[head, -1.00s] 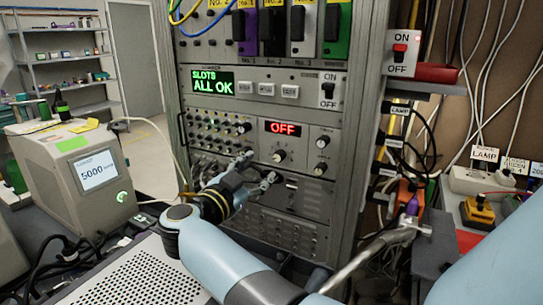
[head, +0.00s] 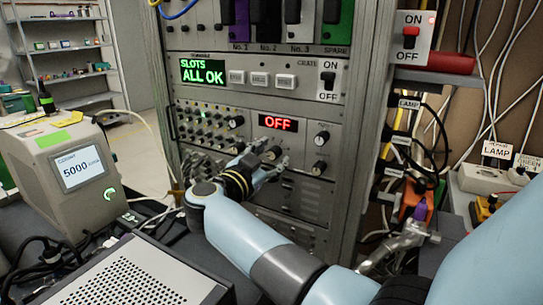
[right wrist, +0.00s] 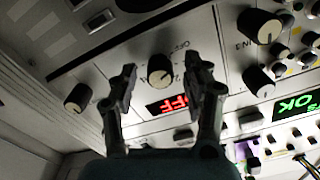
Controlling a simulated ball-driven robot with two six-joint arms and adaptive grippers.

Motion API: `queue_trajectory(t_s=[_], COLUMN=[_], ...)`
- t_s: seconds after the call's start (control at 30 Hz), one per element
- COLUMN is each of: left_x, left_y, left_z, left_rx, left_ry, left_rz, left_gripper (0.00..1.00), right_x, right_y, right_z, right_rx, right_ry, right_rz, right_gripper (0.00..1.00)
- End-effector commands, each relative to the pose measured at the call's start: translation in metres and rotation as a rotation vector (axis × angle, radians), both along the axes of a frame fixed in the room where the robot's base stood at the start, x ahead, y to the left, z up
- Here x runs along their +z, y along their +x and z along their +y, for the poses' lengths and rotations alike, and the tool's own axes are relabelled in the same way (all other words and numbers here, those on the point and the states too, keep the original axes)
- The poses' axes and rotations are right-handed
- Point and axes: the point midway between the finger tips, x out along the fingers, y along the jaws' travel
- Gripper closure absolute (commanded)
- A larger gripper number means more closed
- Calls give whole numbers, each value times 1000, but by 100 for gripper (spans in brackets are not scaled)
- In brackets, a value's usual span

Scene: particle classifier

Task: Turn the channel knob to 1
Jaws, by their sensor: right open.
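The dark knob with a pale cap (head: 270,153) sits on the rack panel just below a red display (head: 277,123) reading OFF. In the right wrist view the knob (right wrist: 160,68) shows between my two fingers; its scale is too small to read. My right gripper (head: 273,157) is open, its fingertips on either side of the knob in the picture. It also shows in the right wrist view (right wrist: 162,74), and I cannot tell whether the fingers touch the knob. My left gripper is not in view.
Small connectors (head: 208,122) and a green SLOTS ALL OK screen (head: 203,72) are left and above. A grey counter box reading 5000 (head: 75,150) stands at left. Cables hang at right.

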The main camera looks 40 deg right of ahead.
Motion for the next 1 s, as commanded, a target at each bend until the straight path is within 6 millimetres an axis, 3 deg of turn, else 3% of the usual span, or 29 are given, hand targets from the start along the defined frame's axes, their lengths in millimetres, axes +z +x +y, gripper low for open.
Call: queue_trajectory(t_s=[0.17, 0.53, 1.0], left_x=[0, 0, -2], left_y=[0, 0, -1], left_z=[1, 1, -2], left_rx=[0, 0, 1], left_ry=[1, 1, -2], left_rz=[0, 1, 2], left_gripper=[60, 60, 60], right_x=[0, 0, -1], right_y=[0, 0, 0], right_z=[0, 0, 0], right_rx=[0, 0, 0], right_ry=[0, 0, 29], right_rz=[0, 0, -96], right_gripper=[51, 99, 100])
